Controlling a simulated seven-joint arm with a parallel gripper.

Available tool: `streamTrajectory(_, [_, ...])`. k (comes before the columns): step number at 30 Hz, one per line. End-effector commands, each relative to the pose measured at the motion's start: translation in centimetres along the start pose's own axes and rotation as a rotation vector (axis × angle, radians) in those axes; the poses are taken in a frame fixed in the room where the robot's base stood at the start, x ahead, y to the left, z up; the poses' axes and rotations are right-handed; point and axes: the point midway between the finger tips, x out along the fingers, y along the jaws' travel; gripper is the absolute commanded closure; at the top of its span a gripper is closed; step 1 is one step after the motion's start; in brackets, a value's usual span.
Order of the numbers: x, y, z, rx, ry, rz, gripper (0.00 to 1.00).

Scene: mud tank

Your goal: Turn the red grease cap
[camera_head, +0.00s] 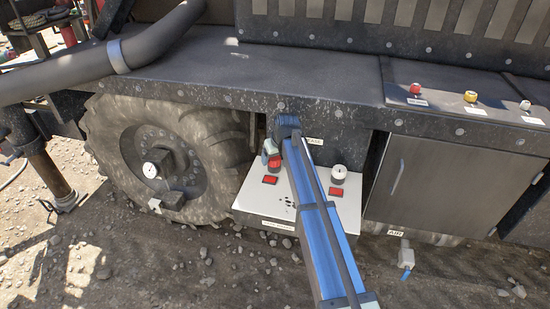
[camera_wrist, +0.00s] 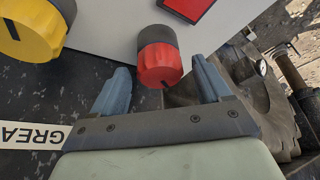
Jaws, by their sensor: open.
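The red grease cap (camera_wrist: 160,65) is a short red cylinder on a dark base. It stands out from a white panel (camera_wrist: 110,25). In the wrist view, my gripper (camera_wrist: 161,68) is open, with one blue-grey finger on each side of the cap and a visible gap on both sides. I cannot tell how deep the cap sits between the fingers. In the head view the red cap (camera_head: 274,161) shows just by my gripper (camera_head: 268,150), at the left of the white panel (camera_head: 285,215). My arm covers the panel's middle.
A yellow cap (camera_wrist: 30,25) is close by at left in the wrist view, beside the GREASE label (camera_wrist: 32,134). A white-topped knob (camera_head: 339,173) stands at the panel's right. A dark ledge (camera_head: 240,85) overhangs above. A large wheel (camera_head: 165,155) is at left.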

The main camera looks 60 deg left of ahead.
Motion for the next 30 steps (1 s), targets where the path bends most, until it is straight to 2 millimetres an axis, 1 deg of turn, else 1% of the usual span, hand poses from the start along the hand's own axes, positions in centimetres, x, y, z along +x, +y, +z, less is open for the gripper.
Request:
streamTrajectory(4, [0.52,-0.01,-0.02,0.000,0.000,0.000,0.23])
streamTrajectory(12, [0.57,0.00,0.00,0.000,0.000,0.000,0.23])
streamTrajectory(27, [0.56,0.01,0.00,0.000,0.000,0.000,0.71])
streamTrajectory(30, [0.56,0.00,0.00,0.000,0.000,0.000,0.79])
